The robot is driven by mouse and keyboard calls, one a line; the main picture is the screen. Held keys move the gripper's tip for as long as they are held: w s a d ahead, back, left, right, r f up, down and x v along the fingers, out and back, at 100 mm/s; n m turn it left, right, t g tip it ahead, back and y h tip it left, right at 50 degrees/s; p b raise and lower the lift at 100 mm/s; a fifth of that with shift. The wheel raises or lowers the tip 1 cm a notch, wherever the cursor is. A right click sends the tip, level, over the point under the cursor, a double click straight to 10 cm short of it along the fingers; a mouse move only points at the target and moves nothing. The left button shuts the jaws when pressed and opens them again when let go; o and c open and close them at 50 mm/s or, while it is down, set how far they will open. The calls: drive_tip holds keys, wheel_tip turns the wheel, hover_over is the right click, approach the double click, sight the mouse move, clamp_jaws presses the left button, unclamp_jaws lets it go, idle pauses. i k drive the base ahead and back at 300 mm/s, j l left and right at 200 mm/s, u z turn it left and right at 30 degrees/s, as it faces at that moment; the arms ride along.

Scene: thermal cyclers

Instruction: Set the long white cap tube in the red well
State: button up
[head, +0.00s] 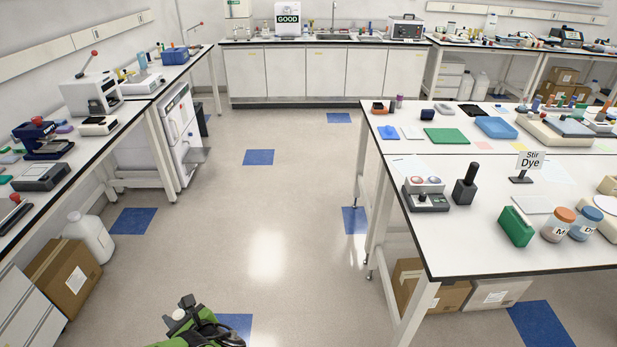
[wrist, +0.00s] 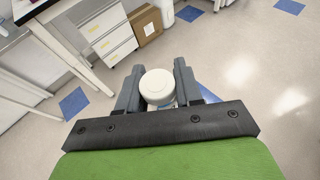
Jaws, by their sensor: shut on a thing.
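My gripper (wrist: 158,75) is shut on the long white cap tube, whose round white cap (wrist: 157,88) faces the wrist camera between the two grey fingers. The tube's body below the cap is mostly hidden. In the head view my gripper (head: 186,306) shows small and green-backed at the bottom edge, over open floor, with a pale end at its fingers. It is away from both benches. I cannot make out a red well in either view.
The left bench (head: 135,112) holds a white lever machine (head: 92,93) and a dark blue device (head: 42,140). The right table (head: 470,245) holds jars, a green box (head: 516,227) and a "Stir Dye" sign (head: 530,160). The aisle floor (head: 270,210) between them is clear.

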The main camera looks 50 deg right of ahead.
sight(415, 190)
drive_tip(key=i+l+z, duration=0.2)
drive_tip(key=z, duration=0.2)
drive_tip(key=i+l+z, duration=0.1)
drive_tip(key=i+z, duration=0.65)
drive_tip(key=i+j+z, duration=0.1)
drive_tip(key=i+z, duration=0.6)
drive_tip(key=i, duration=0.2)
drive_tip(key=i+j+z, duration=0.1)
drive_tip(key=i+z, duration=0.2)
drive_tip(key=i, duration=0.15)
drive_tip(key=i+j+z, duration=0.3)
drive_tip(key=i, duration=0.15)
drive_tip(key=i+j+z, duration=0.3)
drive_tip(key=i, duration=0.15)
